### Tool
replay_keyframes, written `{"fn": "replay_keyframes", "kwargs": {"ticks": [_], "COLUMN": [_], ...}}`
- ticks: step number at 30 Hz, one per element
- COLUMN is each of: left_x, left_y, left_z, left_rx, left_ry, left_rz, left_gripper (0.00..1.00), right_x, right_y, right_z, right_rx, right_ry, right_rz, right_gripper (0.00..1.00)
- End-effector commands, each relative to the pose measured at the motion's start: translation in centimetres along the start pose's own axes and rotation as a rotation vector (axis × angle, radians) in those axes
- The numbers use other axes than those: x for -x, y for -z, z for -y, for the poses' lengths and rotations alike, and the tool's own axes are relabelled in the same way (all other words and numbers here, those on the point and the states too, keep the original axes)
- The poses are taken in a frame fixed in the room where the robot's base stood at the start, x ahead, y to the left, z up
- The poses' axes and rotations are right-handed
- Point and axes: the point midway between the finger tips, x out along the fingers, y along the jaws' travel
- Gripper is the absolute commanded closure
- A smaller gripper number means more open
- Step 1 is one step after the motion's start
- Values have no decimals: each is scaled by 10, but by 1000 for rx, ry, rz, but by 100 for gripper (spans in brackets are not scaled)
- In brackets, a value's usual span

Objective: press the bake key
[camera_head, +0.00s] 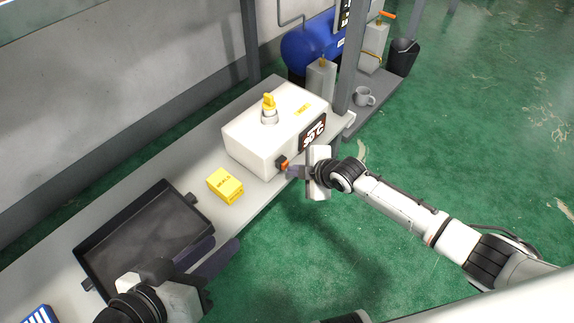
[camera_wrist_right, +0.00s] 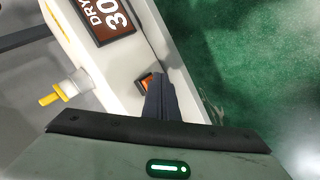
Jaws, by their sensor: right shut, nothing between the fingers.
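The white machine box (camera_head: 250,142) stands on the grey bench, with a dark sign reading 30 on its front face (camera_head: 312,132). The orange bake key (camera_head: 282,164) sits low on that same face; it also shows in the right wrist view (camera_wrist_right: 147,82), partly hidden by my fingers. My right gripper (camera_head: 291,171) is shut and empty, its tips right at the key. I cannot tell whether they touch it. My left gripper (camera_head: 208,256) is open and empty, its two fingers apart over the near edge of the dark tray (camera_head: 104,232).
A yellow box (camera_head: 225,185) lies on the bench between the tray and the machine. A yellow-handled knob (camera_head: 268,107) stands on the machine's top. A grey post (camera_head: 352,60) rises just beyond the machine, with a mug (camera_head: 364,97) behind. Green floor is open to the right.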

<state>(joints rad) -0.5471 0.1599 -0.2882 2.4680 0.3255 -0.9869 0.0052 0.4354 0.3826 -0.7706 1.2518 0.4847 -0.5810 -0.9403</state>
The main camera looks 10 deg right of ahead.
Motion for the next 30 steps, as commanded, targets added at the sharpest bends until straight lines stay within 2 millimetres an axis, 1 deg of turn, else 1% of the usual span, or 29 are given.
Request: {"fn": "replay_keyframes", "kwargs": {"ticks": [1,6,18,23,30], "left_x": [3,7,7,14,22], "left_y": [4,9,10,19,30], "left_z": [-2,-4,-5,-8,-13], "left_rx": [0,0,4,2,1], "left_ry": [0,0,-1,0,0], "left_rz": [0,0,1,1,2], "left_gripper": [69,69,69,69,69], "right_x": [4,10,12,24,40], "right_y": [0,-5,-8,-14,-27], "right_z": [0,5,8,13,26], "right_rx": [0,1,1,1,1], "right_ry": [0,0,1,1,2], "right_rz": [-1,-1,0,1,2], "right_gripper": [100,100,100,100,100]}}
